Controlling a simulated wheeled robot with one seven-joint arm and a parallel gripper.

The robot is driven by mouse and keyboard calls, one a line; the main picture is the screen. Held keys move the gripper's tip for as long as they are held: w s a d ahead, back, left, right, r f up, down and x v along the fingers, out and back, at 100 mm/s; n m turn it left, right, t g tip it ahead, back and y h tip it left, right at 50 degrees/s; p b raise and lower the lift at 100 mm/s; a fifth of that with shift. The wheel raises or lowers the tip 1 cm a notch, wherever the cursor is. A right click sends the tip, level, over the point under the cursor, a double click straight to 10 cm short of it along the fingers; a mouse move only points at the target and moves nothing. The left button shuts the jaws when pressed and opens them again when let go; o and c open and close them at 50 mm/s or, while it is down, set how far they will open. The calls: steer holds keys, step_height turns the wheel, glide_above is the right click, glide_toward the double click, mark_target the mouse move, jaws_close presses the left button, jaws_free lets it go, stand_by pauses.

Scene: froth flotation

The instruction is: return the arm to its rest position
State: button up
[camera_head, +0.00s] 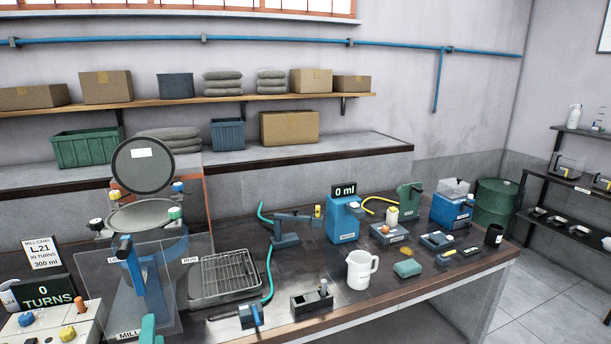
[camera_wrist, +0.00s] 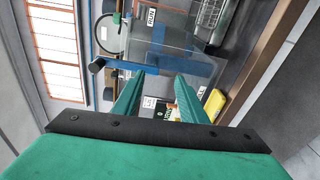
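My gripper (camera_wrist: 158,82) shows in the wrist view with its two green fingers apart and nothing held between them. Past the fingertips stand the clear panel (camera_wrist: 185,60) and the blue post of the mill. The wrist picture is turned on its side, with the window at its left. In the head view a small teal piece (camera_head: 148,329) shows at the bottom edge; I cannot tell whether it is part of my gripper. The rest of my arm is not clearly in view.
The mill's clear panel (camera_head: 100,285) and blue post (camera_head: 152,285) stand at the front left, near a control box (camera_head: 50,328). A wire-rack tray (camera_head: 225,277), a white jug (camera_head: 361,270) and several blue devices crowd the bench. Floor at the right is clear.

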steer(key=s+d+f+m+h, duration=0.2)
steer(key=s+d+f+m, duration=0.4)
steer(key=d+f+m, duration=0.3)
steer(key=s+d+f+m+h, duration=0.2)
steer(key=s+d+f+m, duration=0.45)
steer(key=f, duration=0.45)
steer(key=s+d+f+m+h, duration=0.1)
steer(key=s+d+f+m, duration=0.1)
steer(key=s+d+m, duration=0.2)
steer(key=s+d+f+m+h, duration=0.2)
steer(key=s+d+m, duration=0.2)
steer(key=s+d, duration=0.6)
steer(key=s, duration=0.7)
steer(key=shift+d+f, duration=0.15)
steer(key=shift+d, duration=0.1)
